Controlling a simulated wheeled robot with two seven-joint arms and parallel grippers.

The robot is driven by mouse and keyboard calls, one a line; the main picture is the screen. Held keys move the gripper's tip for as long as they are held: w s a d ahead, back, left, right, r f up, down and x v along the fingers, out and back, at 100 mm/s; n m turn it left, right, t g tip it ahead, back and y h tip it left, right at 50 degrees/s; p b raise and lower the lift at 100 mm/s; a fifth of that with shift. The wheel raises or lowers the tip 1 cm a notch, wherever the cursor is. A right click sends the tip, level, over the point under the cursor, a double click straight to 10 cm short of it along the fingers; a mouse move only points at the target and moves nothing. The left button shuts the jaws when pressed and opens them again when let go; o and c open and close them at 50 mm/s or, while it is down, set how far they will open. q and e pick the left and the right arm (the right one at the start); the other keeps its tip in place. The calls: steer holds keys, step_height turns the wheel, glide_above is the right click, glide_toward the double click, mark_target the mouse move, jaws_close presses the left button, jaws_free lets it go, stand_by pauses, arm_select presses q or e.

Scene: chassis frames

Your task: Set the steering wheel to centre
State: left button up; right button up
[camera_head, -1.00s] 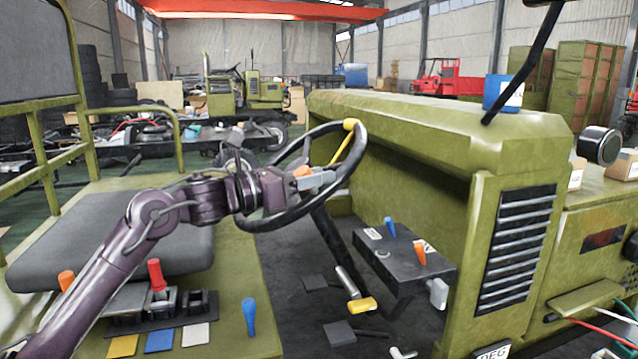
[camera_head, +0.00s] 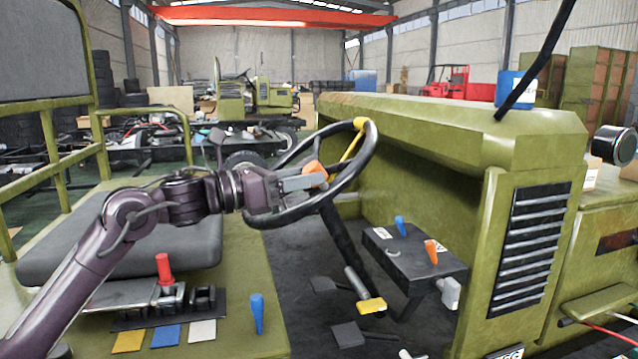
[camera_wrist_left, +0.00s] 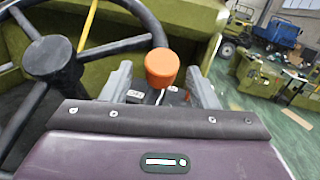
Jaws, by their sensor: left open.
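The steering wheel (camera_head: 290,213) has a black rim, with a yellow mark (camera_head: 361,124) at its upper right and a yellow spoke (camera_head: 352,141) below that mark. An orange knob (camera_head: 315,168) sits at the wheel; it also shows in the left wrist view (camera_wrist_left: 162,65). My left gripper (camera_head: 308,181) is at the wheel's near side. In the left wrist view its two grey fingers stand apart, one on each side of the knob, with the wheel's hub (camera_wrist_left: 52,60) to the left. Contact with the knob cannot be told. My right gripper is not in view.
A dark control box (camera_head: 415,250) with blue and orange levers stands right of the wheel, above a yellow-ended lever (camera_head: 371,306). The seat (camera_head: 95,245) and a red lever (camera_head: 164,268) lie by my left arm. The green hood (camera_head: 450,120) is beyond.

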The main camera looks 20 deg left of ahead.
arm_select(q)
steer(key=b+v, duration=0.1)
steer(key=v, duration=0.2)
steer(key=shift+s+a, duration=0.1)
steer(key=shift+s, duration=0.15)
